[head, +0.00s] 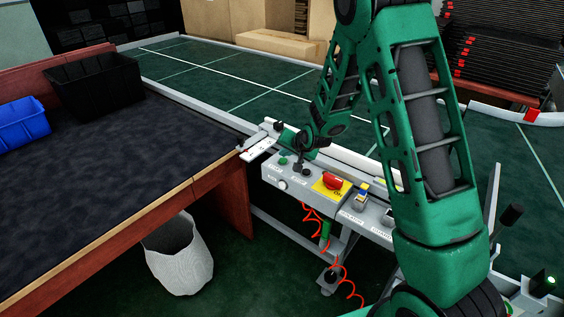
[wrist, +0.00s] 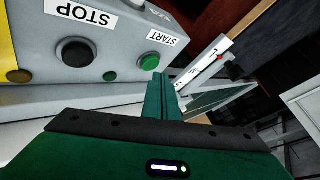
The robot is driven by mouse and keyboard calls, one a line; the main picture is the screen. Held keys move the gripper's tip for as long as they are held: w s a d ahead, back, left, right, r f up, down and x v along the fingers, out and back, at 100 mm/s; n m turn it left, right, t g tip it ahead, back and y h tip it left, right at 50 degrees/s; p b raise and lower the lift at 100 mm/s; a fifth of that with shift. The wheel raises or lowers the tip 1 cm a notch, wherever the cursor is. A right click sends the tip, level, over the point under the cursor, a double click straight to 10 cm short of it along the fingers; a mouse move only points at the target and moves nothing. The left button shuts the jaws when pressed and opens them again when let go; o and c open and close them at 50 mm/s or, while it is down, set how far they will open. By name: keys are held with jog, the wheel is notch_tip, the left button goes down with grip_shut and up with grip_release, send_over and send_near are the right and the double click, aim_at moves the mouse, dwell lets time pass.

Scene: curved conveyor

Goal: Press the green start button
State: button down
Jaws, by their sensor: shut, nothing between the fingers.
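The green start button (wrist: 149,62) sits on the grey control panel (wrist: 120,30) beside its START label in the wrist view. It also shows in the head view (head: 283,161) at the panel's left part. My gripper (wrist: 160,84) is shut and empty, its fingertips just below the button in the wrist picture. I cannot tell whether they touch it; a small gap seems to show. In the head view my gripper (head: 291,139) is partly hidden by the wrist, close to the panel's back edge.
A black stop button (wrist: 75,53) is beside the start button. A red emergency button (head: 333,181) on a yellow plate stands farther right on the panel. A wooden-edged table (head: 120,170) with a black bin (head: 97,83) and a blue bin (head: 22,124) is at left. The conveyor (head: 220,75) lies behind.

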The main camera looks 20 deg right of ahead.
aim_at(285, 162)
jog(key=shift+f, duration=0.4)
jog(key=shift+f, duration=0.4)
dwell(1.0)
jog(key=shift+r, duration=0.85)
jog(key=shift+r, duration=2.5)
